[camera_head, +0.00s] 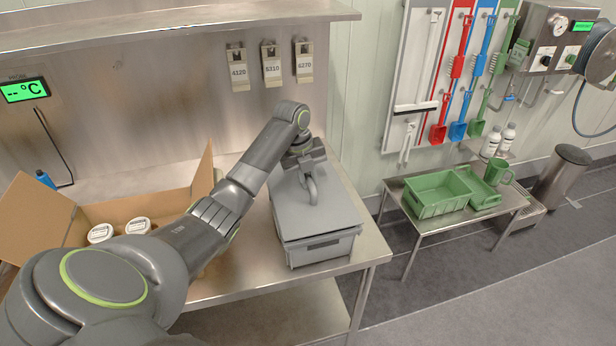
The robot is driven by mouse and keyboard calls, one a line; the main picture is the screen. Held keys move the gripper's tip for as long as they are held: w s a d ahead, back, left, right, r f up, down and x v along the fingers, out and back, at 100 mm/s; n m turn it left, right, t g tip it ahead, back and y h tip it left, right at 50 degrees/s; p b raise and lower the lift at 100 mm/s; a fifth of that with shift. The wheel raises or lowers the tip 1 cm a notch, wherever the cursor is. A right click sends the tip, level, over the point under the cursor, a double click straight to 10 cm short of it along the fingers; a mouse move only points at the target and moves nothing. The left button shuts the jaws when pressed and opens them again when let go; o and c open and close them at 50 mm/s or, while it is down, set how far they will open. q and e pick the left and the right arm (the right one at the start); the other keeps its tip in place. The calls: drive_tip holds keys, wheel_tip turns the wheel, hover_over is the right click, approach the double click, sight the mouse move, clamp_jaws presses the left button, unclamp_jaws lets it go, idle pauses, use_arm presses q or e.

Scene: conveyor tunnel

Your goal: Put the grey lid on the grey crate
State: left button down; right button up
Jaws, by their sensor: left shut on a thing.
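The grey crate (322,252) stands on the steel table near its right end. The flat grey lid (335,213) lies over the crate's top and covers its opening. A thin dark line shows between lid and crate at the front, so I cannot tell whether the lid is fully seated. My left gripper (309,174) reaches in from the left over the lid and is shut on its curved grey handle (313,192). My arm hides part of the lid's back and left side. My right gripper is out of view.
An open cardboard box (62,215) with white-lidded tubs (138,226) stands on the steel table (245,282), left of the crate. A shelf (170,22) overhangs the back. A lower table (415,222) at right bears green trays (438,207) and a green mug (502,172).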

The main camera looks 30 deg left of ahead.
use_arm(q)
drive_tip(key=shift+f, duration=0.85)
drive_tip(key=c, duration=1.3)
unclamp_jaws()
wheel_tip(320, 180, up, 9)
drive_tip(key=s+a+b, duration=0.1)
drive_tip(key=b, duration=0.2)
wheel_tip(320, 180, up, 8)
drive_tip(key=p, duration=0.9)
hover_over(301, 191)
drive_tip(key=s, duration=0.1)
drive_tip(key=shift+s+a, duration=0.15)
drive_tip(key=shift+a, duration=0.3)
